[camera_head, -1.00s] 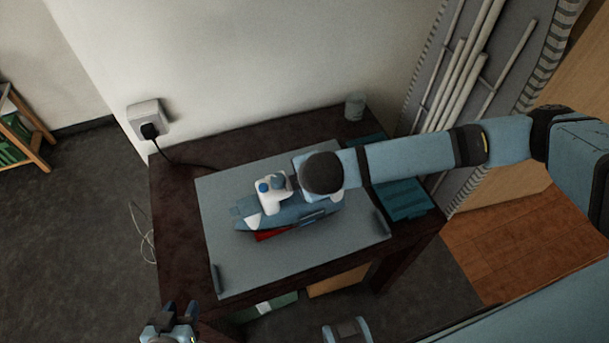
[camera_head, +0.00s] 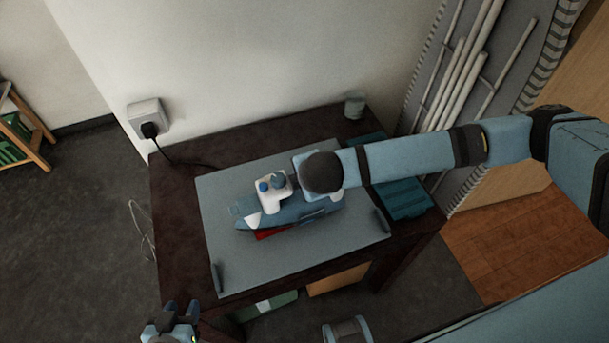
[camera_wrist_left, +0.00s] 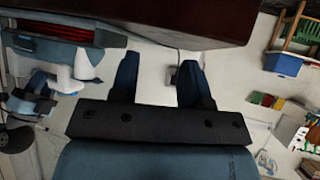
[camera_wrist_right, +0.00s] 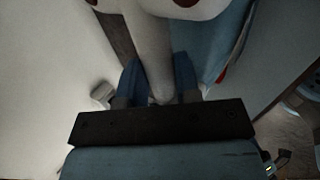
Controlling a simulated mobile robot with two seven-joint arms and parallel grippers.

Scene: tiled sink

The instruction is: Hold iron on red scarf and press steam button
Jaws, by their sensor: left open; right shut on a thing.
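The white-and-blue iron (camera_head: 272,199) is on the grey mat on the dark table, with blue knobs on its upper white part. A strip of the red scarf (camera_head: 264,234) shows under its blue lower part; the rest is hidden. The iron (camera_wrist_left: 80,66) and red edge (camera_wrist_left: 80,33) also show in the left wrist view. My right gripper (camera_wrist_right: 158,82) is shut on the iron's white handle (camera_wrist_right: 150,45); in the head view my own wrist covers this grip. My left gripper (camera_head: 180,310) is open and empty, off the table's near left corner, well away from the iron.
The grey mat (camera_head: 235,265) has bare room in front of the iron. A black plug (camera_head: 149,130) sits in the wall socket, its cable reaching the table. A cup (camera_head: 354,107) stands at the back right. A teal item (camera_head: 405,200) lies right of the mat.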

